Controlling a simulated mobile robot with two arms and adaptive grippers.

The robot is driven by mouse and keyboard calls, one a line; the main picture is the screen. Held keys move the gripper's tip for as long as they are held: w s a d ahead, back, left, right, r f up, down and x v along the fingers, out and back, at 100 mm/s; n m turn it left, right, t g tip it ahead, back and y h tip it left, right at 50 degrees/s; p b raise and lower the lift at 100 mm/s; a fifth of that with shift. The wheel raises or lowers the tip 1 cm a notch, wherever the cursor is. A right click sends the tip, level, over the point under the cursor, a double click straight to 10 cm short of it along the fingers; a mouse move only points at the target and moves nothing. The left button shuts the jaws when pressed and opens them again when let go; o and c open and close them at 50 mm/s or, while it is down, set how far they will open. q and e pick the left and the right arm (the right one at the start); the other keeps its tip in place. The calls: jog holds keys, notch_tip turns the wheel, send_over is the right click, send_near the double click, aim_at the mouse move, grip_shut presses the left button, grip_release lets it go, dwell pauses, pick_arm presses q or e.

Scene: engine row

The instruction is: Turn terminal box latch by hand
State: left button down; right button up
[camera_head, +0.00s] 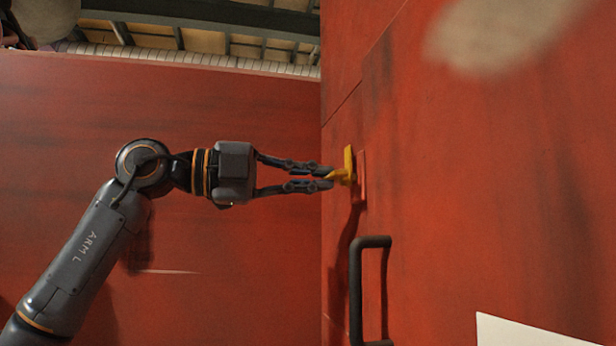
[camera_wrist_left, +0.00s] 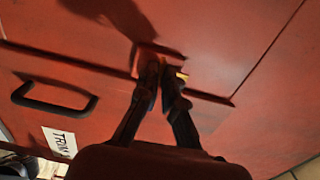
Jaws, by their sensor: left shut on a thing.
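The terminal box latch (camera_head: 348,168) is a small yellow piece standing out from a red plate on the red box face (camera_head: 480,180). My left gripper (camera_head: 328,178) comes in from the left, with its fingers closed on the latch's near end. In the left wrist view the gripper's fingertips (camera_wrist_left: 166,70) are close together at the latch, and only a small yellow part of the latch (camera_wrist_left: 182,75) shows beside them. The fingers hide the rest there. My right gripper is in neither view.
A dark handle (camera_head: 370,290) sticks out of the red face below the latch; it also shows in the left wrist view (camera_wrist_left: 55,100). A white label with dark letters (camera_wrist_left: 60,141) is near it. A red wall (camera_head: 200,110) stands behind my left arm.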

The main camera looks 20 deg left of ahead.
pick_arm(q)
jog(key=shift+r, duration=0.15)
jog(key=c, duration=1.6)
grip_release()
jog(key=shift+w+d, duration=0.1)
jog(key=shift+o, duration=0.5)
jog(key=shift+w+d, duration=0.3)
jog(key=shift+d, duration=0.05)
jog(key=v, duration=1.2)
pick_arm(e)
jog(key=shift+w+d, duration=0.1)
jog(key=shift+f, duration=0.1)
